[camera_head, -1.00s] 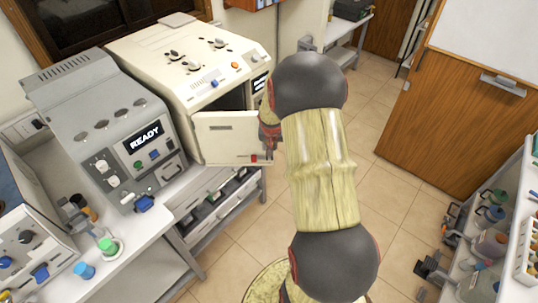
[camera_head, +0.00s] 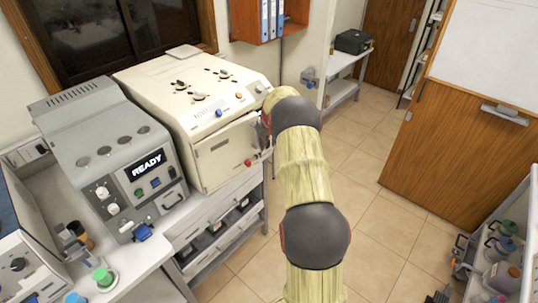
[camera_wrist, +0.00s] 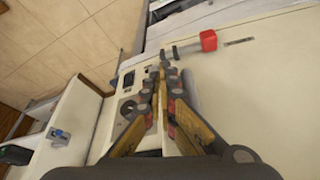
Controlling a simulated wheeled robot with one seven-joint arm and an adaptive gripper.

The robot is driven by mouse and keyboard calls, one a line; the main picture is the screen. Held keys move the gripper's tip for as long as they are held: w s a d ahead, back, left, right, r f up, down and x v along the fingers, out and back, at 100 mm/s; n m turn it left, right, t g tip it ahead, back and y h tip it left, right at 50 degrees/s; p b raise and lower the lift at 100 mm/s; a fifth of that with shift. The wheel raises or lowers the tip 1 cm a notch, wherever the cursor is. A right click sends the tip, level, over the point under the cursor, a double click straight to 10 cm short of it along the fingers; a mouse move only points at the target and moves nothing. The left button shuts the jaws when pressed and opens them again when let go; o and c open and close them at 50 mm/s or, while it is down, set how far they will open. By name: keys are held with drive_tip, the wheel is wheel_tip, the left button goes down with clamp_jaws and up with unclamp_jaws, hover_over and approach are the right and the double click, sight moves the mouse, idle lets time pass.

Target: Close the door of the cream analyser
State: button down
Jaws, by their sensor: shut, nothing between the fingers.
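The cream analyser (camera_head: 185,95) stands on the bench at the left in the head view. Its cream door (camera_head: 222,152) lies close to the front face; I cannot tell whether it is fully flush. The door has a red-tipped handle (camera_head: 248,162) at its lower right, which also shows in the wrist view (camera_wrist: 208,40). My gripper (camera_wrist: 162,68) is shut and empty, its fingertips beside the handle and near the door edge. Whether they touch the door is unclear. In the head view my gripper is mostly hidden behind my arm.
A grey analyser (camera_head: 110,160) with a READY display stands left of the cream one. Bottles with green and blue caps stand on the bench in front. An orange wall shelf (camera_head: 270,20) hangs behind. The tiled floor (camera_head: 365,190) to the right is clear.

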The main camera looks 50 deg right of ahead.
drive_tip(key=shift+n+y, duration=0.3)
drive_tip(key=shift+n, duration=0.6)
drive_tip(key=w, duration=0.3)
drive_tip(key=w+b, duration=0.1)
drive_tip(key=shift+w+d+r, duration=0.15)
drive_tip(key=shift+w+d, duration=0.1)
drive_tip(key=shift+d, duration=0.1)
drive_tip(key=shift+w+r, duration=0.1)
